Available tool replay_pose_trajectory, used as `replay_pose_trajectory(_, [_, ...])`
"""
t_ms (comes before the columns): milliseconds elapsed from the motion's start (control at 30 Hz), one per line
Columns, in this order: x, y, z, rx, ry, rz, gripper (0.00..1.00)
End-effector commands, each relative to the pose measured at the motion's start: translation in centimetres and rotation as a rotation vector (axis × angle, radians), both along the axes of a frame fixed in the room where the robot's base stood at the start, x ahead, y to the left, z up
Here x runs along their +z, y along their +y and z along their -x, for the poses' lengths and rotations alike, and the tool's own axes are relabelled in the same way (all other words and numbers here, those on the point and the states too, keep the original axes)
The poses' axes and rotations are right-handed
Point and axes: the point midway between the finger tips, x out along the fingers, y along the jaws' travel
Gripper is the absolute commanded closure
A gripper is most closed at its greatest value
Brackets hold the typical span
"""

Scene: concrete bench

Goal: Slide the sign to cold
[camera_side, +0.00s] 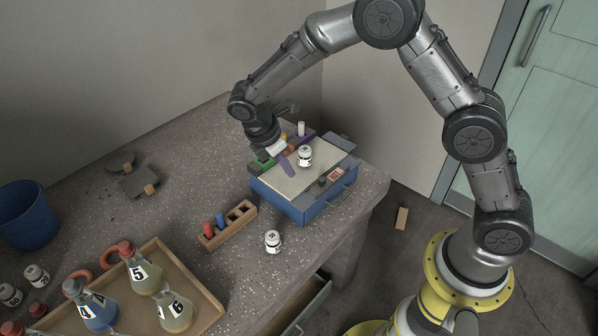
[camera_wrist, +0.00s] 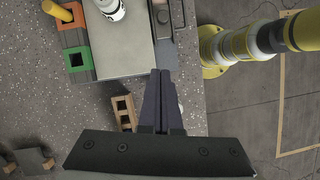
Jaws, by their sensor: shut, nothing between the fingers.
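The likely sign is a small red-and-white plate (camera_side: 337,174) on the strip along the front right of the blue box (camera_side: 318,206). Its lettering is too small to read, so I cannot tell its setting. My gripper (camera_side: 289,172) is over the left part of the box, apart from the sign. In the wrist view its dark purple fingers (camera_wrist: 163,72) are together and empty, hiding part of the box's edge. I cannot make out the sign there.
A white jar (camera_side: 305,156) stands on the box top. Green (camera_wrist: 77,60) and orange (camera_wrist: 70,16) holders line its far side. A wooden rack (camera_side: 228,225), another jar (camera_side: 273,242) and a tray of flasks (camera_side: 205,292) are on the bench.

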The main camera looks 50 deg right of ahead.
Motion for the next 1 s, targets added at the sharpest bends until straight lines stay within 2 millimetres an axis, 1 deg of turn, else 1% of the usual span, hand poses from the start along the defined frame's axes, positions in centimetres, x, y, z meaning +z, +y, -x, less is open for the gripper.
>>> replay_pose_trajectory(400, [-7.3, -2.9, 0.9, -0.002, 0.008, 0.002, 1.0])
replay_pose_trajectory(500, [-8.6, -3.7, 1.0, -0.003, 0.003, 0.0, 1.0])
replay_pose_trajectory(600, [-8.4, -5.3, 1.4, -0.005, 0.002, 0.001, 1.0])
replay_pose_trajectory(733, [-8.4, -6.5, 1.7, -0.003, 0.001, 0.001, 1.0])
replay_pose_trajectory(833, [-8.4, -7.0, 1.9, -0.001, 0.002, 0.001, 1.0])
replay_pose_trajectory(1000, [-8.3, -7.2, 1.9, 0.001, 0.001, 0.0, 1.0])
